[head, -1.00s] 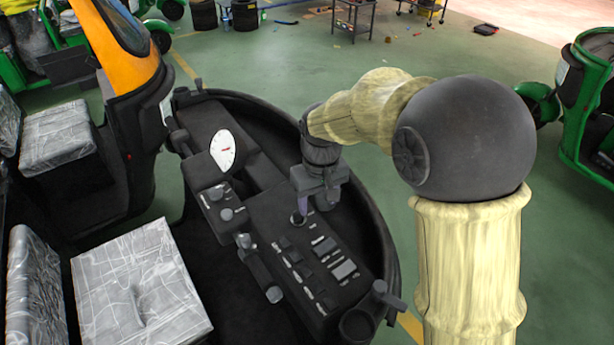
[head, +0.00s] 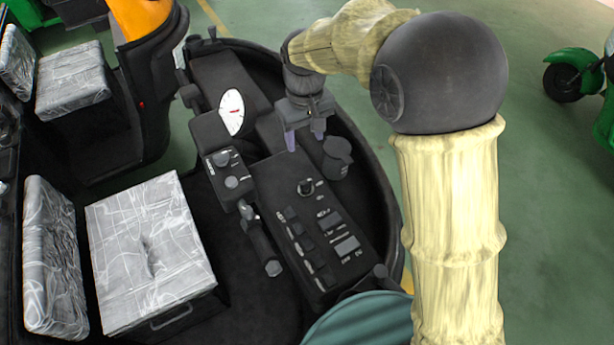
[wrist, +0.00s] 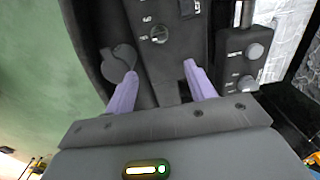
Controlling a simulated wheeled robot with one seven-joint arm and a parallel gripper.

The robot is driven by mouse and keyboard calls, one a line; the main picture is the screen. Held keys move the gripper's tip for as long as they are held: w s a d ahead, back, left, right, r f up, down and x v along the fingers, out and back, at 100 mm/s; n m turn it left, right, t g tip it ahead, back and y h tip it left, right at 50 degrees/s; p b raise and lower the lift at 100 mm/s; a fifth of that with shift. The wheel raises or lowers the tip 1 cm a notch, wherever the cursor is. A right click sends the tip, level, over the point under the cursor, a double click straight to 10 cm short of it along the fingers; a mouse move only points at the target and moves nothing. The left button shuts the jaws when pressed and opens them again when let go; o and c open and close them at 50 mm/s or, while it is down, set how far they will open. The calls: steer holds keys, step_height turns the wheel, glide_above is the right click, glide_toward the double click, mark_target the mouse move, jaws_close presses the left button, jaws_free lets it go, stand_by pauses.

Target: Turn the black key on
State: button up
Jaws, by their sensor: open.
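The black key (head: 305,187) is a small round knob near the top of the dark control panel (head: 352,268), beside white markings. It also shows in the wrist view as a round black knob (wrist: 160,34) at the top centre, with a small pale mark on its face. I cannot tell its on or off setting. My gripper (head: 305,140) is open and empty, with its two lilac fingers apart. It is beyond the key in the head view, clear of it. In the wrist view my gripper (wrist: 160,72) has its fingertips below the key, not touching it.
A white-faced gauge (head: 231,112), a panel with two knobs (head: 228,172) and a lever (head: 262,243) are left of the control panel. A black capped cup (head: 338,157) is close to the right of my gripper. A grey seat (head: 150,250) is at lower left.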

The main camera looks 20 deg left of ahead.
mark_target(306, 182)
step_height(306, 182, down, 17)
steer(key=p, duration=0.5)
steer(key=shift+f, duration=0.2)
steer(key=shift+w+f, duration=0.1)
steer(key=shift+w, duration=0.05)
steer(key=shift+d, duration=0.1)
steer(key=c, duration=1)
